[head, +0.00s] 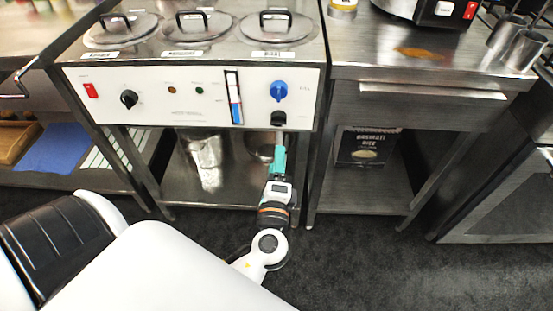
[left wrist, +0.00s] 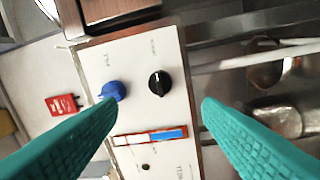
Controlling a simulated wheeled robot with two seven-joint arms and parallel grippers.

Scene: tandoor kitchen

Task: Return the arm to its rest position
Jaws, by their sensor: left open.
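My left arm reaches in from the lower left in the head view. My left gripper (head: 279,150), with teal fingers, is in front of the steel unit, just below the black knob (head: 279,118) and blue knob (head: 279,91) of its white control panel (head: 150,98). In the left wrist view the two teal fingers (left wrist: 155,105) stand wide apart with nothing between them. My right gripper is in neither view.
Three lidded wells (head: 193,27) top the unit. Metal vessels (head: 202,158) stand on its lower shelf, close to my gripper. A steel table (head: 430,90) to the right holds a dark basmati rice bag (head: 362,147) underneath. Dark floor (head: 350,255) is open in front.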

